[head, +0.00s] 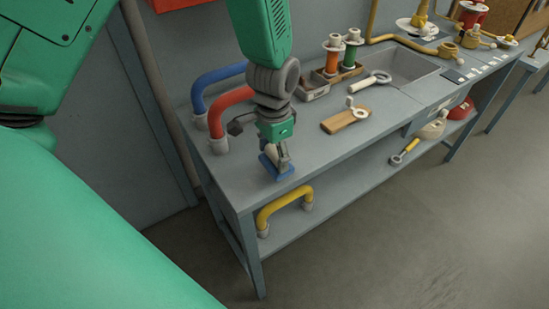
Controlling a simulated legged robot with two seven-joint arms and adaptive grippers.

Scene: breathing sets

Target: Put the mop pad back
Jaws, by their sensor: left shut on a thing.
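My left gripper (278,156) points down over the near left corner of the bench top. It is shut on a small blue block-like piece, which I take to be the mop pad (275,169). The pad is at or just above the bench top near the front edge; I cannot tell whether it touches. The fingers hide part of it. My right gripper is not in view.
Blue and red pipe bends (232,98) stand left of the gripper. A lower shelf (340,180) holds a yellow pipe (283,201).

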